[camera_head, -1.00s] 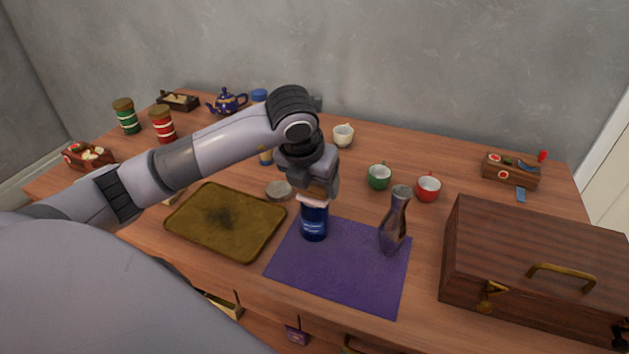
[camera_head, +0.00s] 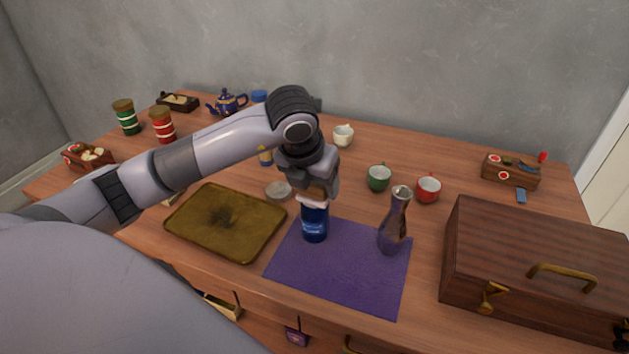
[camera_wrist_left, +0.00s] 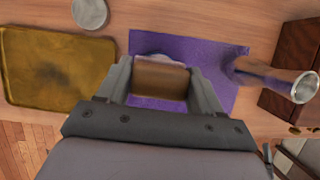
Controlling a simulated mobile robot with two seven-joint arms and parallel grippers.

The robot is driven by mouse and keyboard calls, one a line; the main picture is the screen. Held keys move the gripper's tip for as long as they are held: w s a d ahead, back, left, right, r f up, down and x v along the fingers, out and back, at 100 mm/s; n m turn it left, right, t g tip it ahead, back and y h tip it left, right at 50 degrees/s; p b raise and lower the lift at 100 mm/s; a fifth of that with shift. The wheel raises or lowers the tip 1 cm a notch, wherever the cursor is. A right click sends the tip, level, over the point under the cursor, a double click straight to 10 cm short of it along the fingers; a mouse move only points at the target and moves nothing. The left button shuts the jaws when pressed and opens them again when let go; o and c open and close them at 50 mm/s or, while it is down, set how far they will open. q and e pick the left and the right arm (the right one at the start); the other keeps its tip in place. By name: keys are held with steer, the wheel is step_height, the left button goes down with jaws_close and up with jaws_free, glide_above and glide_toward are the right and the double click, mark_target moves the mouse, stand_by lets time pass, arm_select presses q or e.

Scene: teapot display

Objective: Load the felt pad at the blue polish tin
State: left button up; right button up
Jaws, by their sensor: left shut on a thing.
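My left gripper (camera_head: 317,186) is shut on the felt pad (camera_head: 313,204), a brown block with a whitish underside. The block (camera_wrist_left: 160,80) also shows between the two fingers in the left wrist view, with a whitish edge beyond it. The blue polish tin (camera_head: 314,225) stands upright on the purple cloth (camera_head: 345,280), directly below the pad. The pad covers the tin's top, and I cannot tell whether they touch or a small gap remains. My right gripper is not in view.
A silvery vase (camera_head: 394,225) stands on the cloth's right side. A brass-coloured tray (camera_head: 225,225) lies left of it, with a round grey lid (camera_head: 278,190) behind. Green (camera_head: 379,178) and red (camera_head: 428,188) cups stand behind the vase. A wooden case (camera_head: 540,265) fills the right.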

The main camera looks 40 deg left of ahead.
mark_target(325, 204)
arm_select(q)
steer(key=shift+r+p, duration=2.2)
steer(key=shift+r, duration=1.3)
steer(key=shift+d+f+m, duration=0.1)
steer(key=shift+d+m, duration=0.05)
steer(key=shift+m, duration=0.25)
steer(key=shift+s+d+f+m+h, duration=0.15)
steer(key=shift+d+m+h, duration=0.15)
steer(key=shift+m, duration=0.2)
steer(key=m, duration=0.2)
steer(key=d+m+h, duration=0.1)
steer(key=m, duration=0.1)
steer(key=s+d+f+m+h, duration=0.1)
steer(key=m, duration=0.1)
steer(key=shift+d+m+g, duration=0.2)
steer(key=shift+m+g, duration=0.1)
steer(key=shift+g, duration=0.1)
steer(key=s+d+m+g+y+p, duration=0.1)
steer(key=m+g, duration=0.3)
steer(key=m, duration=1.1)
steer(key=s+d+m+g+p, duration=0.1)
steer(key=s+d+m+g, duration=0.2)
steer(key=m, duration=1.1)
steer(key=shift+s+d+m+g+y, duration=0.4)
steer(key=shift+d+g, duration=0.15)
steer(key=shift+g, duration=0.15)
